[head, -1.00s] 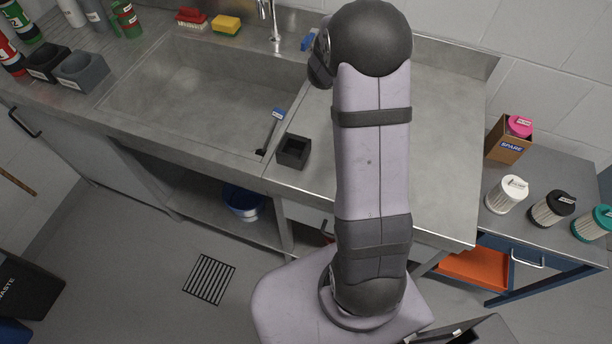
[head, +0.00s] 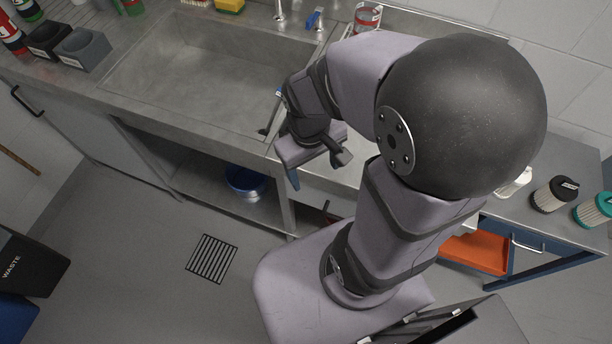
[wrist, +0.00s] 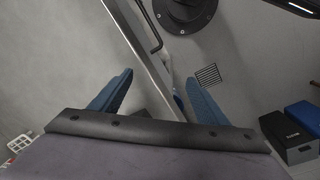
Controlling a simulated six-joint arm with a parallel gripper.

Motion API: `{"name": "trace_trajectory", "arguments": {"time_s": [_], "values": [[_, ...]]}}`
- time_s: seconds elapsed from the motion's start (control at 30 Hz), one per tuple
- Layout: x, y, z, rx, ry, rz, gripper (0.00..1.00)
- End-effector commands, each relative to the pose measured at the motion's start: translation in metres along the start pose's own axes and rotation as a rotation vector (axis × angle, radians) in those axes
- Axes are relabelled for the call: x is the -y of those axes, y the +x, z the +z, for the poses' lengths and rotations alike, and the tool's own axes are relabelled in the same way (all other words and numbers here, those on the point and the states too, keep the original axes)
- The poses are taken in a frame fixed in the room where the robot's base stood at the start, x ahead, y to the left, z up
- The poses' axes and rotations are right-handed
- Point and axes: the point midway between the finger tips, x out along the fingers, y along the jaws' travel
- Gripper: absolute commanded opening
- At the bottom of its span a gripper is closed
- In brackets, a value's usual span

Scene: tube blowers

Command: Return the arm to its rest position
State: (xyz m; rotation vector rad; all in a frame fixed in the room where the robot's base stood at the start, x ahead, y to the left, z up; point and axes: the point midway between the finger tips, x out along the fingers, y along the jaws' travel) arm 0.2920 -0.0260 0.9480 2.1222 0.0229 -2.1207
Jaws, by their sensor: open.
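My arm is folded, with its large dark joint high at the right of the head view. My gripper (head: 293,180) hangs near the front edge of the steel counter, pointing downward, and one blue finger shows there. In the wrist view, the two blue fingers of my gripper (wrist: 159,76) stand wide apart with nothing between them. The gripper is open and empty.
The sink (head: 185,75) lies left of my arm. A red-and-white can (head: 367,17) stands at the counter's back. Filters, one black (head: 555,194) and one teal (head: 594,210), stand on the right-hand bench. The floor around the drain grate (head: 212,258) is clear.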

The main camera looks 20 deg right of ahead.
Motion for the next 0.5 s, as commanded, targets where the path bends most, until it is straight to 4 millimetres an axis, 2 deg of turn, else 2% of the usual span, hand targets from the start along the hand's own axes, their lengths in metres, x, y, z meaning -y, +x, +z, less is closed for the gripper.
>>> {"name": "trace_trajectory", "arguments": {"time_s": [0.1,0.2,0.5], "values": [[0.019,-0.002,0.007,-0.001,0.073,-0.060,0.69],[0.026,-0.002,0.009,0.000,0.103,-0.084,0.69],[0.028,-0.002,0.010,0.000,0.110,-0.089,0.69]]}}
